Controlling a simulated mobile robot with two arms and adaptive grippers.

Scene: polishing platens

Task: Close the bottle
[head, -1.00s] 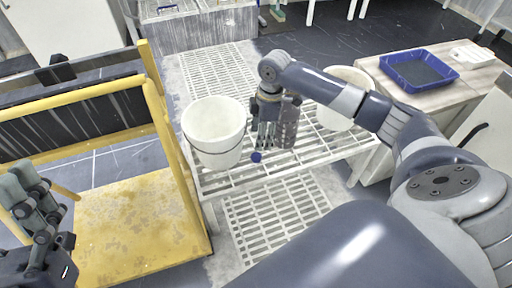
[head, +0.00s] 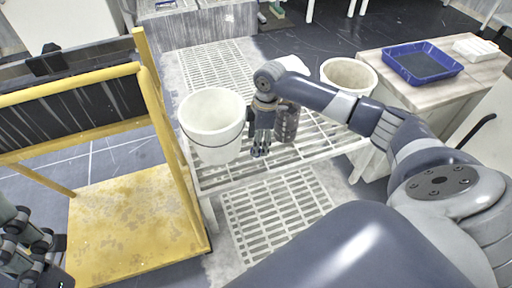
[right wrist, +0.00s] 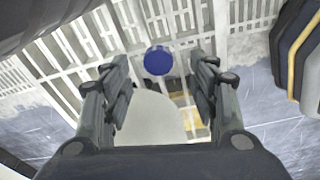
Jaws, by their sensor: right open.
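A round blue cap (right wrist: 158,60) shows in the right wrist view over the pale slatted surface, between the lines of my two fingers and touching neither. My right gripper (right wrist: 158,88) is open and empty; in the head view it (head: 261,150) points down beside the white bucket. I cannot make out the cap there; the fingers may hide it. A dark translucent bottle (head: 287,124) stands upright on the slatted table, just right of the gripper and partly behind it. My left gripper (head: 25,245) is at the lower left edge, partly cut off; its jaw state is unclear.
A white bucket (head: 212,122) stands left of the gripper on the slatted table (head: 315,148). Another bucket (head: 349,76) and a white object (head: 292,63) are behind my right arm. A blue tray (head: 422,62) lies on the right-hand cabinet. A yellow frame (head: 135,215) fills the left.

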